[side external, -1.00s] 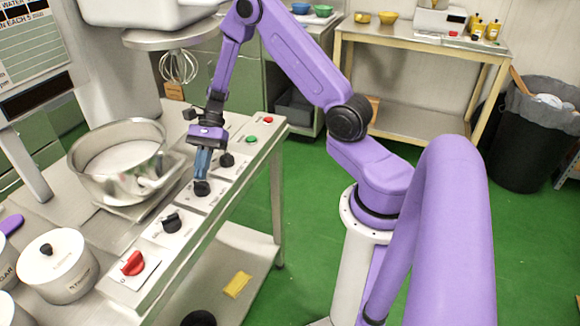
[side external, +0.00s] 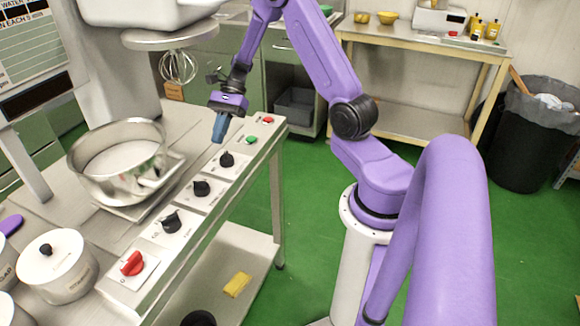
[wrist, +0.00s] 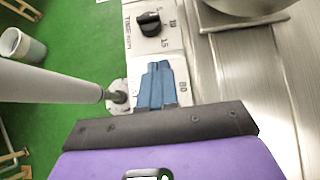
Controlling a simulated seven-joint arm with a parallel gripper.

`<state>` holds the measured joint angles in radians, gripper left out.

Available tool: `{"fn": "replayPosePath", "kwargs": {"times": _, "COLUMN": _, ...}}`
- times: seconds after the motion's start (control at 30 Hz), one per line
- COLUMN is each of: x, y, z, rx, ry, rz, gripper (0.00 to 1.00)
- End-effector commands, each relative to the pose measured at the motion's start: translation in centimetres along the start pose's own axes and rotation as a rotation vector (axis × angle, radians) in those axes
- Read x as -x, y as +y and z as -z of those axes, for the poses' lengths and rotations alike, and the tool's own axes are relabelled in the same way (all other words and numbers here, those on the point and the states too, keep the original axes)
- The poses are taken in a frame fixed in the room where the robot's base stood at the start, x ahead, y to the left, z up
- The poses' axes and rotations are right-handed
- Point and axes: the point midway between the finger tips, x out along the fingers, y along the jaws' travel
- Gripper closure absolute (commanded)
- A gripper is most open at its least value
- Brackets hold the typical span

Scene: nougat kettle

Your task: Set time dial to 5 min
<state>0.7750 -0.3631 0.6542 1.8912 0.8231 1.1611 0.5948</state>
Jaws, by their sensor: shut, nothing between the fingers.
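The time dial is a black knob (wrist: 150,23) on a pale plate marked TIMER MIN in the wrist view, with small numbers beside it. Its exact setting is too small to tell. In the side view it appears to be the middle black knob (side external: 202,188) on the sloped panel. My gripper (side external: 217,138) has blue fingers, shut and empty, raised above the panel on the far side of that dial and apart from it. In the wrist view the fingers (wrist: 158,85) cover part of the neighbouring plate marked 80.
Black knobs (side external: 226,159) and (side external: 172,222) flank the time dial. A red knob (side external: 132,263) is at the near end; green (side external: 251,140) and red (side external: 268,119) buttons are at the far end. A metal bowl (side external: 88,172) stands left of the panel.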

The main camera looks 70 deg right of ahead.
Motion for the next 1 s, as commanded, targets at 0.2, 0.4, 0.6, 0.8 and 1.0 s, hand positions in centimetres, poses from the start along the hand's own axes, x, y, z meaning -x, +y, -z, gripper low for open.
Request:
{"fn": "replayPosePath", "kwargs": {"times": 0.2, "x": 2.9, "y": 0.0, "z": 0.0, "rx": 0.000, "ry": 0.001, "rz": 0.002, "gripper": 1.00}}
{"fn": "replayPosePath", "kwargs": {"times": 0.4, "x": 1.7, "y": 0.8, "z": -2.0, "rx": 0.101, "ry": 0.037, "rz": -0.066, "gripper": 1.00}}
{"fn": "replayPosePath", "kwargs": {"times": 0.6, "x": 0.1, "y": 2.2, "z": -4.3, "rx": 0.238, "ry": 0.082, "rz": -0.150, "gripper": 1.00}}
{"fn": "replayPosePath", "kwargs": {"times": 0.8, "x": -1.4, "y": 3.9, "z": -6.7, "rx": 0.399, "ry": 0.129, "rz": -0.241, "gripper": 1.00}}
{"fn": "replayPosePath", "kwargs": {"times": 1.0, "x": -2.8, "y": 5.9, "z": -8.8, "rx": 0.564, "ry": 0.171, "rz": -0.331, "gripper": 1.00}}
